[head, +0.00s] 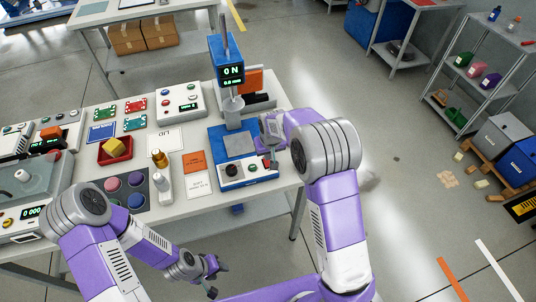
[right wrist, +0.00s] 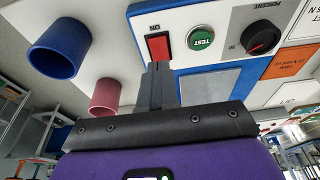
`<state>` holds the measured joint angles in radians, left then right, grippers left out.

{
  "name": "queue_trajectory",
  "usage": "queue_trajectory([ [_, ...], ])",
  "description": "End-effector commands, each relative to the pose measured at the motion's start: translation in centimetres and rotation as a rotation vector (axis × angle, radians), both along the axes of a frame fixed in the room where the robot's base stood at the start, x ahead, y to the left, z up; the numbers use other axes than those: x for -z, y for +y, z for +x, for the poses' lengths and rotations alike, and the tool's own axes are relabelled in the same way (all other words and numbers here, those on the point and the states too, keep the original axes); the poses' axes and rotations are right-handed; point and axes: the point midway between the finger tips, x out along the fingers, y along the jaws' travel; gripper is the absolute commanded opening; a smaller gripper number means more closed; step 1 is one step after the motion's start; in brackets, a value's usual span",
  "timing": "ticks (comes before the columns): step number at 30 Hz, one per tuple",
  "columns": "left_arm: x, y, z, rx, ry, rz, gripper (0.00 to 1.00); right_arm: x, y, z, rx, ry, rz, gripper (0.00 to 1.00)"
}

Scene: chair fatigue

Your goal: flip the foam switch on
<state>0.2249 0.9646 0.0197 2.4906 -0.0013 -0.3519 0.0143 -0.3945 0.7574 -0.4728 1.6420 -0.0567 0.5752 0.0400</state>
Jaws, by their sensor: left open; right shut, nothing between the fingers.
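The foam tester (head: 240,145) is a blue machine on the table, with a lit display (head: 231,75) reading 0 N. Its front panel (right wrist: 222,22) shows in the right wrist view with a red switch (right wrist: 159,46) marked ON, a green TEST button (right wrist: 201,39) and a black knob (right wrist: 263,38). My right gripper (right wrist: 159,72) is shut and empty. Its tips are right at the switch's near edge; I cannot tell if they touch. In the head view my right gripper (head: 270,158) is at the panel's right end, partly hidden by its wrist. My left gripper (head: 212,278) is open and empty, off the table's front edge.
Blue (right wrist: 57,50) and pink (right wrist: 109,96) cylinders show in the right wrist view.

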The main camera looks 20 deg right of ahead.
Motion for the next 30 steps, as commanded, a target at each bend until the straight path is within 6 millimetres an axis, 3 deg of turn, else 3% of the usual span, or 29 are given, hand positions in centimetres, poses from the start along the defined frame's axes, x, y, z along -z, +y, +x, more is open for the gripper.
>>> queue_trajectory([
  [2,-1.5,0.0,0.0,0.0,0.0,0.0,0.43,-2.2,0.1,-0.2,-0.002,-0.003,0.001,0.0],
  [13,-1.6,0.0,0.0,0.0,0.0,0.0,0.43,-8.6,-0.1,-3.9,-0.001,-0.003,0.002,0.0],
  [18,-1.7,0.0,0.0,0.0,0.0,0.0,0.43,-9.8,-0.2,-4.6,0.0,-0.001,0.001,0.0],
  [30,-1.7,0.0,0.0,0.0,0.0,0.0,0.43,-9.9,-0.2,-4.7,-0.001,0.0,0.0,0.0],
])
